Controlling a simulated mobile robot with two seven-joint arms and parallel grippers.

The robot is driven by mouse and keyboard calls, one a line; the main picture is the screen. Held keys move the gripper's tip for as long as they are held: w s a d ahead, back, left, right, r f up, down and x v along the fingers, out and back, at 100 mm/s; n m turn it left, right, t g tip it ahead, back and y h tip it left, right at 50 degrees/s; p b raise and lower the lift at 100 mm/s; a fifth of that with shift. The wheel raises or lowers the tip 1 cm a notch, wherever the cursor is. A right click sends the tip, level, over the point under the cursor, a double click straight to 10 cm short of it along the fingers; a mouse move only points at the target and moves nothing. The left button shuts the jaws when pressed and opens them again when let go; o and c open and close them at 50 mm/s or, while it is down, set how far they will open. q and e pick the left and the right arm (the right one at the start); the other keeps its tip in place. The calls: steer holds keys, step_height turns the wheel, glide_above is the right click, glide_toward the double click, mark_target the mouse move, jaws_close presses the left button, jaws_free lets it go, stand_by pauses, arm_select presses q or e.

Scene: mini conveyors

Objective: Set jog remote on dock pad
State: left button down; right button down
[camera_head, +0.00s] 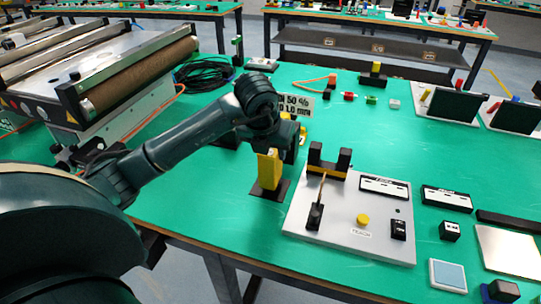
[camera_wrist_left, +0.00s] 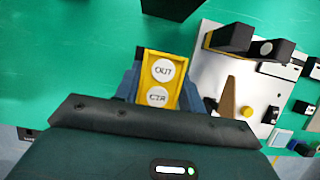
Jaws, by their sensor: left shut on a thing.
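The jog remote, a yellow box (camera_head: 267,170), is upright in my left gripper (camera_head: 272,150). In the left wrist view the remote (camera_wrist_left: 159,82) shows white OUT and CTR buttons between the fingers. A dark flat patch lies at its foot in the head view; I cannot tell if the remote touches it. A light blue square pad with a white rim (camera_head: 447,276) lies at the front right; no label shows whether it is the dock pad. My right gripper is out of view.
A grey panel (camera_head: 330,229) with a black fork-shaped holder (camera_head: 328,163), a lever and a yellow button lies just right of the remote. Small black boxes and a metal plate (camera_head: 510,251) are further right. A roller conveyor (camera_head: 140,75) stands at the left. Green table is clear in front of the remote.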

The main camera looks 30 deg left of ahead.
arm_select(q)
steer(key=shift+f, duration=0.95)
steer(key=c, duration=1.3)
jaws_free()
steer(key=shift+f, duration=0.15)
steer(key=o, duration=0.5)
steer(key=shift+c, duration=0.2)
steer(key=shift+r, duration=0.35)
steer(key=v, duration=1.1)
steer(key=shift+s+r, duration=0.2)
steer(key=shift+r, duration=0.1)
